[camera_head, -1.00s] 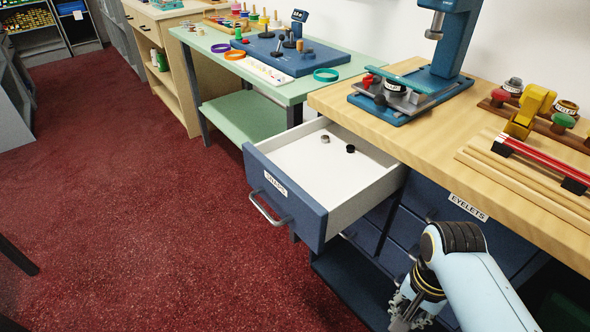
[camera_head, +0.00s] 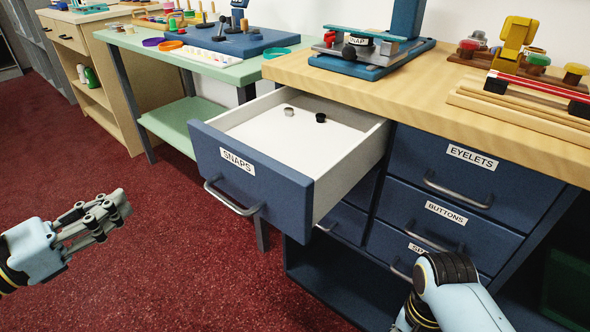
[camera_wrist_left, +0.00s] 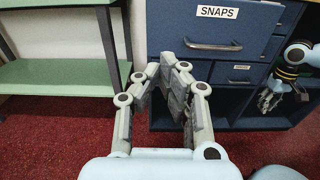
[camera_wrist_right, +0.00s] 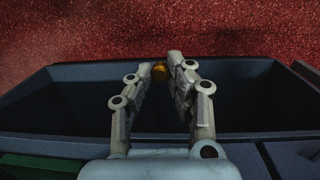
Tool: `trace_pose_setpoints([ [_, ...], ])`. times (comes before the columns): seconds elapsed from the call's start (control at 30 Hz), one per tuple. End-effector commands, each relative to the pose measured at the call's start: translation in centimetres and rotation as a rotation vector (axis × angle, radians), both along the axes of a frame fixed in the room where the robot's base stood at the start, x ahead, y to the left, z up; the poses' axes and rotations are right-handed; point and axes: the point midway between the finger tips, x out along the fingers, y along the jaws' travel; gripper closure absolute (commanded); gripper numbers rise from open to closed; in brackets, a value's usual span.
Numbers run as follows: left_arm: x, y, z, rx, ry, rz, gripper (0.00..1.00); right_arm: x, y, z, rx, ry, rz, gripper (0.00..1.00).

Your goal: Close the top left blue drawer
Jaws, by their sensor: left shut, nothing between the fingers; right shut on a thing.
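The top left blue drawer (camera_head: 252,170), labelled SNAPS, stands pulled out from under the wooden counter, with a bar handle (camera_head: 232,199) on its front. It also shows in the left wrist view (camera_wrist_left: 212,36). A grey ring (camera_head: 289,111) and a black ring (camera_head: 320,117) lie inside. My left gripper (camera_head: 122,205) is shut and empty, left of the drawer front and apart from it. Its fingers (camera_wrist_left: 174,72) show below the handle in the left wrist view. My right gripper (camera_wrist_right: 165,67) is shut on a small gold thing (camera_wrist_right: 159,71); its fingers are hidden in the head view.
Shut drawers labelled EYELETS (camera_head: 450,170) and BUTTONS (camera_head: 430,219) are right of the open drawer. A blue press (camera_head: 372,52) stands on the wooden counter (camera_head: 420,80). A green table (camera_head: 225,70) stands left of it. Red floor (camera_head: 160,270) is clear before the drawer.

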Motion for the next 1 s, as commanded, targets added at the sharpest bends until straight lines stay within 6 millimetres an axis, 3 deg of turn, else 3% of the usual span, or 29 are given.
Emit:
trace_pose_setpoints([
  [0.6, 9.1, -7.0, 0.3, -0.007, -0.001, 0.005, 1.00, 0.2, 0.0, 0.8, 0.000, -0.004, 0.000, 0.92],
  [1.0, 10.8, -8.3, 0.0, -0.003, 0.002, 0.004, 1.00, 0.2, 0.0, 0.8, 0.000, -0.004, 0.000, 0.92],
])
